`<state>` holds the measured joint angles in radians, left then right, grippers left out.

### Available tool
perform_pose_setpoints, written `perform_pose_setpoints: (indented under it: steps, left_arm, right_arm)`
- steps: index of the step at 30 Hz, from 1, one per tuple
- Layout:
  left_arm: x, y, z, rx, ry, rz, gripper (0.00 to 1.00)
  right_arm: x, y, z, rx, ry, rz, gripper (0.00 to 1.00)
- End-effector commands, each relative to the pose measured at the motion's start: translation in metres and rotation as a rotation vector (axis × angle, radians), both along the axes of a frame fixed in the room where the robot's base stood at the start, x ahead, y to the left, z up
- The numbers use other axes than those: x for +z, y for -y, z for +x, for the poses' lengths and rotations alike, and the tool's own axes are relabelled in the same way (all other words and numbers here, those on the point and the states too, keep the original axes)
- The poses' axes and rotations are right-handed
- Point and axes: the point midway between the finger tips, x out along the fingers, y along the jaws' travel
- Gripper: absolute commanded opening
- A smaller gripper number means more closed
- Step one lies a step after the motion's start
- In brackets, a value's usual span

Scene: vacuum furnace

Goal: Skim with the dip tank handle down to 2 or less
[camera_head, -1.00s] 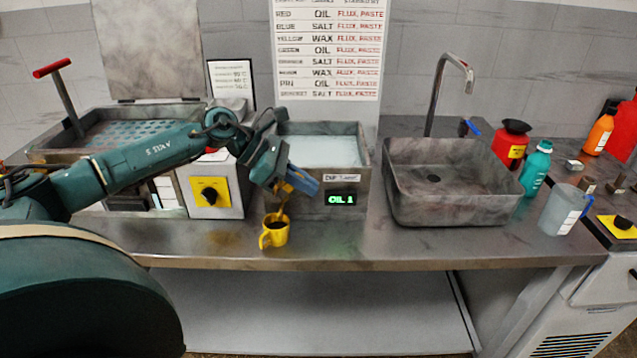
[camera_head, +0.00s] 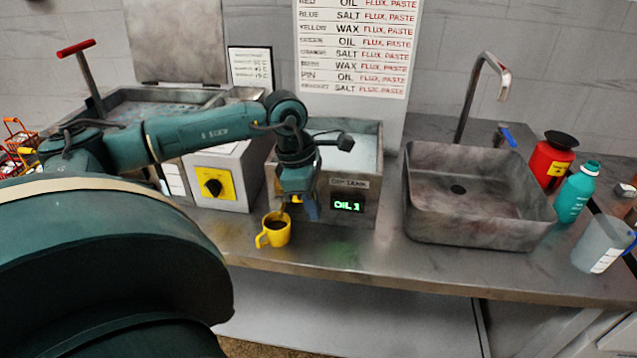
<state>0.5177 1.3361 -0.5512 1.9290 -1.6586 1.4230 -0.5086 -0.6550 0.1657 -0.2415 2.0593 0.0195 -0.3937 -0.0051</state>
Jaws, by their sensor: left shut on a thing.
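The dip tank (camera_head: 368,190) is a grey metal box with pale liquid in its open top. Its front carries a "DIP TANK" label and a green display (camera_head: 347,205) reading "OIL 1". My left gripper (camera_head: 298,207) points down at the tank's lower front left corner. It is shut on the dip tank handle, which the jaws mostly hide. A yellow cup (camera_head: 276,232) with dark liquid stands on the counter just below and left of the jaws. My right gripper is not in view.
A grey sink (camera_head: 430,200) with a tall tap (camera_head: 485,90) is right of the tank. Red (camera_head: 550,160) and teal (camera_head: 577,192) bottles stand beyond it. A box with a yellow-backed knob (camera_head: 213,188) is at left.

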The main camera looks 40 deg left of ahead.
Motion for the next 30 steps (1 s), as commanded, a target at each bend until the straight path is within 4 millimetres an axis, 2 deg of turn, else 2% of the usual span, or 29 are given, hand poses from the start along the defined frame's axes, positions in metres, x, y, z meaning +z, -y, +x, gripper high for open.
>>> perform_pose_setpoints:
  steps: [9,23,24,30]
  left_arm:
    - [-0.0058,-0.0008,0.0002,0.002,-0.052,0.081,0.00]
    - [-0.0074,-0.0013,-0.0007,0.001,-0.062,0.092,0.00]
    - [-0.0074,-0.0013,-0.0007,0.001,-0.062,0.092,0.09]
    - [-0.0075,-0.0011,-0.0008,0.000,-0.062,0.092,0.25]
  right_arm:
    - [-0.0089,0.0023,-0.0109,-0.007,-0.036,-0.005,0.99]
    - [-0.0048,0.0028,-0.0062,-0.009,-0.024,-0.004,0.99]
    - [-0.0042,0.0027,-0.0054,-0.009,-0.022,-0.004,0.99]
    - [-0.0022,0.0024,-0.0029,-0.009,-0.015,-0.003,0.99]
